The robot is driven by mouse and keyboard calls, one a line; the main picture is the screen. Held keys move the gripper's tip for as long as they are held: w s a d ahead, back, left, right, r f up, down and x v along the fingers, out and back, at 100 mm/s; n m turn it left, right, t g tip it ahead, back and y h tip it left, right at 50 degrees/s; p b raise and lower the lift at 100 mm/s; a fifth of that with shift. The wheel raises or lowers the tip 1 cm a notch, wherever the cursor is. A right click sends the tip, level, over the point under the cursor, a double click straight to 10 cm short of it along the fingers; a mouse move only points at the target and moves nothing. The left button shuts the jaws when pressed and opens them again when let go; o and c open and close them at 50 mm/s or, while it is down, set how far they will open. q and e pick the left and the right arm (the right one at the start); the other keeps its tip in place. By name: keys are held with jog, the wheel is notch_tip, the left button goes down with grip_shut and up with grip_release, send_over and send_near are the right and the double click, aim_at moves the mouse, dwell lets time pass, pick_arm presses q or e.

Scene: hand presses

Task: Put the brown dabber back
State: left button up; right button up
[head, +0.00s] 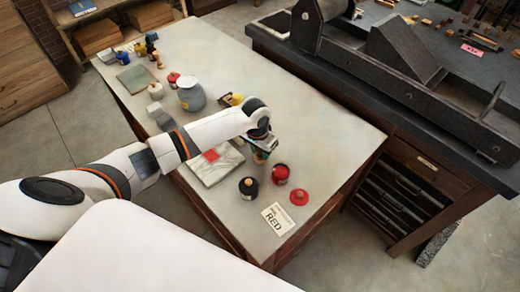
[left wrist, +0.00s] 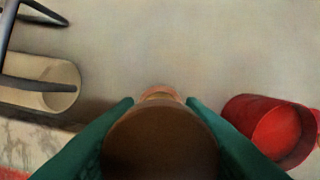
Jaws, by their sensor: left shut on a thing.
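My left gripper (head: 262,150) is over the pale table, between the ink slab and the red tin. In the left wrist view its green fingers (left wrist: 160,125) are shut on the brown dabber (left wrist: 160,142), whose round brown top fills the lower middle. A small lighter part of the dabber shows beyond it. In the head view the dabber is mostly hidden by the gripper, and I cannot tell whether it touches the table. My right gripper is not in view.
A red tin (head: 280,173) stands close right of the gripper, also in the left wrist view (left wrist: 262,128). A black tin (head: 249,187), red lid (head: 299,196) and RED card (head: 278,218) lie nearer. The slab (head: 215,167) bears red ink. A cream cylinder (left wrist: 40,85) lies left.

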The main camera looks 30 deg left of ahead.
pick_arm(q)
jog(key=o, duration=1)
jog(key=shift+f, duration=0.15)
jog(key=r, duration=0.4)
jog(key=s+r, duration=0.1)
jog(key=r, duration=0.7)
jog(key=shift+s+a+r+b, duration=0.15)
jog(key=shift+s+b, duration=0.1)
jog(key=shift+b, duration=0.15)
jog(key=shift+s, duration=0.1)
